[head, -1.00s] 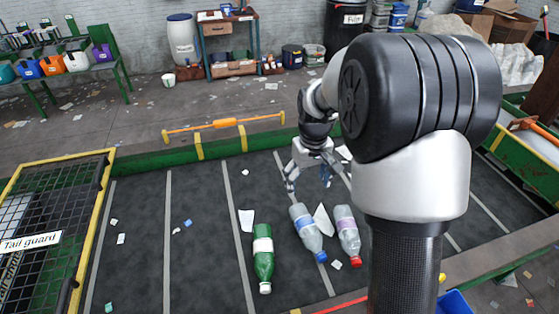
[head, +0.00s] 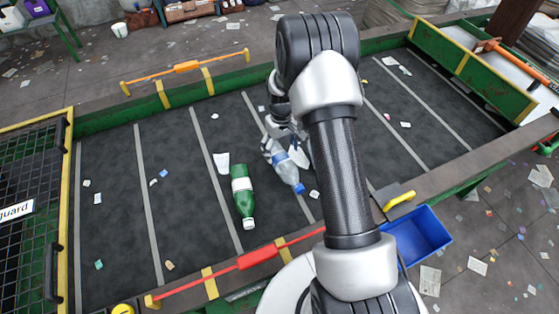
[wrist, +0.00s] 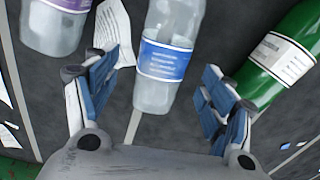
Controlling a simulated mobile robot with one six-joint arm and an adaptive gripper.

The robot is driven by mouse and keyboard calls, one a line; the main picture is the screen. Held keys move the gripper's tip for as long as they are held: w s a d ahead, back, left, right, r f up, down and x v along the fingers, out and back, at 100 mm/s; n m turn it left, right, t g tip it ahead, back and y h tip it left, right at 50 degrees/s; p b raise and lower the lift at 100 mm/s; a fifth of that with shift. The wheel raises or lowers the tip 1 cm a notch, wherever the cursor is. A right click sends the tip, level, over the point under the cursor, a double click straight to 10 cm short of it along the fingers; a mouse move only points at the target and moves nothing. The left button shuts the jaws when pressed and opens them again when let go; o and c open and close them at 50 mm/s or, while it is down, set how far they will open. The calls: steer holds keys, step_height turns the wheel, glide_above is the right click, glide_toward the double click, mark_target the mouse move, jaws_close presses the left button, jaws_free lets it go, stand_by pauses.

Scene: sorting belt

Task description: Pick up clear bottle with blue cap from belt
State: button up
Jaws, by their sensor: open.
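The clear bottle with a blue label and blue cap (head: 289,172) lies on the dark belt, cap toward the near side. In the wrist view the clear bottle (wrist: 160,92) shows its label and rounded base, with the cap out of frame. My gripper (head: 284,147) is open at the bottle's base end. In the wrist view my gripper's fingers (wrist: 160,70) stand apart on either side of the bottle's lower part. They show gaps to it, and no grip is visible.
A green bottle (head: 242,190) lies to the left; it also shows in the wrist view (wrist: 285,58). A purple-labelled clear bottle (wrist: 62,25) lies on the other side. Paper scraps dot the belt. A blue bin (head: 420,238) stands at right beyond the belt's near edge.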

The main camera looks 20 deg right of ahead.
mark_target(280, 155)
steer(key=shift+a+f+b, duration=0.2)
steer(key=shift+f+b, duration=0.4)
steer(key=shift+f, duration=2.45)
steer(key=shift+c, duration=0.2)
steer(key=c, duration=0.9)
steer(key=shift+r, duration=0.1)
